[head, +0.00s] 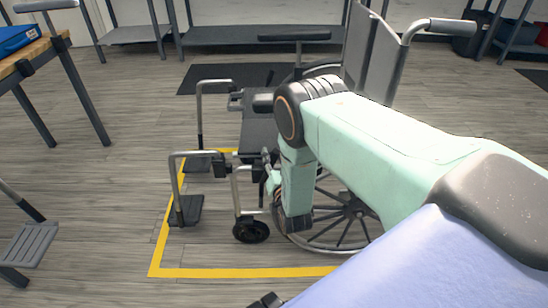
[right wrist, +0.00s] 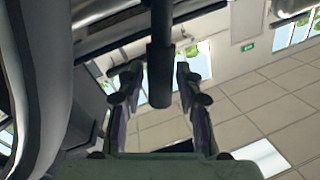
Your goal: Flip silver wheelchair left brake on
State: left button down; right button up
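The silver wheelchair (head: 357,40) stands in the middle of the head view, facing left, with its large spoked wheel (head: 345,222) partly behind my right arm. My right gripper (head: 268,172) is near the front of that wheel, at the seat's near side. In the right wrist view the right gripper (right wrist: 158,88) is open, with a finger on each side of a dark cylindrical grip (right wrist: 159,75), which looks like the brake lever. I cannot tell whether either finger touches it. In the head view the lever is not clear.
Yellow floor tape (head: 240,272) surrounds the wheelchair. Its footrests (head: 186,210) stick out to the left. A wooden-topped bench with a blue box (head: 18,38) stands at the upper left, with another footrest (head: 30,245) below. Shelves line the back.

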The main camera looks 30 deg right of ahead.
grip_shut()
pick_arm(q)
jog(key=shift+r, duration=0.1)
pick_arm(e)
jog(key=shift+a, duration=0.1)
dwell(0.3)
jog(key=shift+w+a+r+n+p, duration=0.2)
jog(key=shift+w+a+n+p, duration=0.1)
jog(key=shift+a+n+p, duration=0.4)
jog(key=shift+w+a+n+g, duration=0.4)
jog(key=shift+w+a+n, duration=0.3)
jog(key=shift+a+n, duration=0.35)
pick_arm(q)
jog(key=shift+w+a+r, duration=0.4)
jog(key=shift+a+r, duration=0.25)
pick_arm(e)
jog(key=shift+w+a+f+n+g, duration=0.15)
jog(key=shift+w+a+n+g, duration=0.2)
jog(key=shift+a+n, duration=0.4)
jog(key=shift+w+a+f+n+g, duration=0.15)
jog(key=shift+w+a+n, duration=0.35)
jog(key=shift+n, duration=0.4)
jog(key=shift+s, duration=0.1)
